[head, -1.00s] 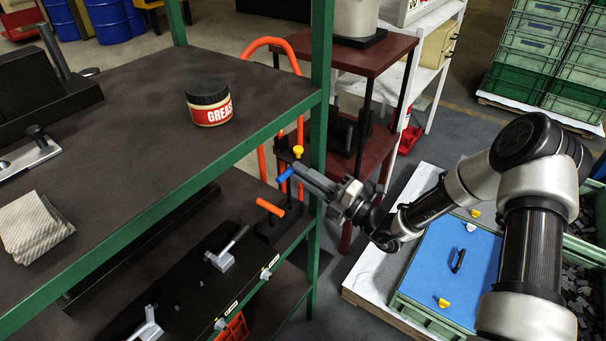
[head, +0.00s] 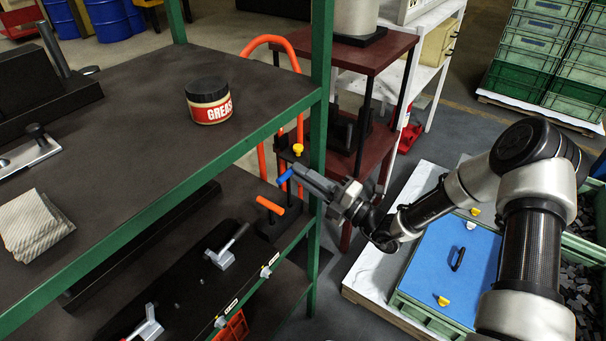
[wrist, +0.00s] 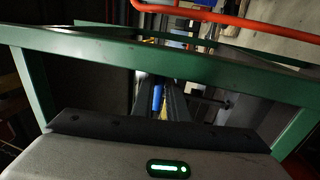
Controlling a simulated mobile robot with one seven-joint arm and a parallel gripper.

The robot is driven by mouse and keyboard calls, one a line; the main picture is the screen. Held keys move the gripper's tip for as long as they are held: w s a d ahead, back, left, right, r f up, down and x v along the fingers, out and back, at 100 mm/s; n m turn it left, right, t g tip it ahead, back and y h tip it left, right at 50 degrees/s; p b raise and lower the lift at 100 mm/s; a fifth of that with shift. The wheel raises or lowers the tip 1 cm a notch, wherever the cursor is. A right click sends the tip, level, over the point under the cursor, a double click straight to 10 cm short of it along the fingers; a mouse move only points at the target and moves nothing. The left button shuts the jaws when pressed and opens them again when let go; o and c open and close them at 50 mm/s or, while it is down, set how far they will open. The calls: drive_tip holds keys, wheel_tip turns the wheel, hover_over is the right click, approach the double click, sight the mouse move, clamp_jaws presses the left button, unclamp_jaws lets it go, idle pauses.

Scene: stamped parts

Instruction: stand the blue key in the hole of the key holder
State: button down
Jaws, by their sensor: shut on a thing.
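The blue key (head: 285,176) is at the tips of my gripper (head: 296,173), which is shut on it beside the green shelf post. Its handle sticks out past the fingertips; its lower part is hard to see. The blue key also shows between the long dark fingers in the wrist view (wrist: 157,97). An orange key (head: 269,205) and a yellow key (head: 298,149) stand near it, one in front and one behind. The dark key holder (head: 271,229) appears to be the block under these keys. Its free hole cannot be made out.
The green post (head: 320,130) and shelf edge (head: 190,198) are close to my gripper. A grease tin (head: 209,103) and folded cloth (head: 36,226) lie on the upper shelf. Toggle clamps (head: 224,258) sit below. A blue-lidded crate (head: 450,262) stands under my arm.

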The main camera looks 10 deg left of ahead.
drive_tip(key=shift+f+b, duration=1.25)
drive_tip(key=shift+f, duration=1.2)
drive_tip(key=c, duration=1.7)
unclamp_jaws()
drive_tip(key=shift+o, duration=0.2)
drive_tip(key=p+v, duration=0.1)
drive_tip(key=v, duration=1.6)
drive_tip(key=shift+d, duration=0.15)
drive_tip(key=shift+s, duration=0.15)
